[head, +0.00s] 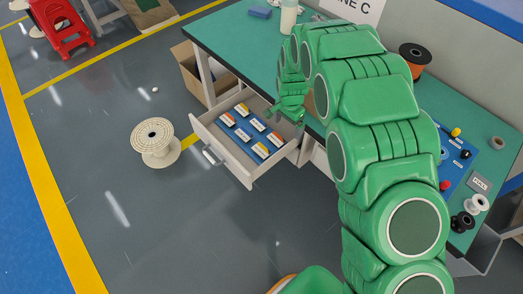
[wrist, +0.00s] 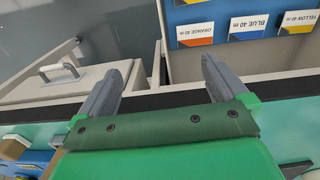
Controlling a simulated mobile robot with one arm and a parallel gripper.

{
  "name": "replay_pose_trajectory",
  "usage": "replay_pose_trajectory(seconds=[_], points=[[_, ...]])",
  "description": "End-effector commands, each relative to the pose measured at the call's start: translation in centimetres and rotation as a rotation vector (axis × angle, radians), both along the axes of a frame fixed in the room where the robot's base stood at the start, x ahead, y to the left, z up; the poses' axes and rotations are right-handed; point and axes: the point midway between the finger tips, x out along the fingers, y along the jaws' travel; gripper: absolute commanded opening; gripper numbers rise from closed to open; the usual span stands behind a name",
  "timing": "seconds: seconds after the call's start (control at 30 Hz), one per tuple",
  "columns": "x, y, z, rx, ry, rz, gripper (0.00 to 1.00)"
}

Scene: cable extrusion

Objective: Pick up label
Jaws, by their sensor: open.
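Several small labels lie in rows on a blue insert (head: 238,123) inside the open drawer (head: 205,130) in the head view. In the wrist view three show upside down at the top: an orange label (wrist: 196,37), a blue label (wrist: 249,27) and a yellow label (wrist: 297,23), each marked 40 m. My gripper (wrist: 166,62) is open and empty, its two fingers apart. The labels are beyond the fingertips, to the upper right, and nothing touches them. In the head view my gripper (head: 290,108) is by the table edge, right of the drawer, partly hidden by my arm.
The green tabletop (head: 240,48) holds an orange spool (head: 415,55), a white bottle (head: 289,18) and small spools at right. A large pale spool (head: 155,140) stands on the floor, and a cardboard box (head: 195,75) is under the table. Floor left of the drawer is mostly clear.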

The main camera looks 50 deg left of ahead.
Motion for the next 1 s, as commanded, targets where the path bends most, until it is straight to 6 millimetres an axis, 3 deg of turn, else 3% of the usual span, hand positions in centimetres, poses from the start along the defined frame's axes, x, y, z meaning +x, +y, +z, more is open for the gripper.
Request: replay_pose_trajectory(seconds=[0.03,0.2,0.4,1.0], points=[[-1.0,1.2,-1.4,0.0,0.002,0.005,1.0],[-3.7,4.6,-4.9,0.012,0.002,0.009,1.0],[-5.7,6.6,-7.4,0.019,0.004,0.009,1.0],[-6.2,7.0,-10.9,0.022,0.005,0.009,1.0]])
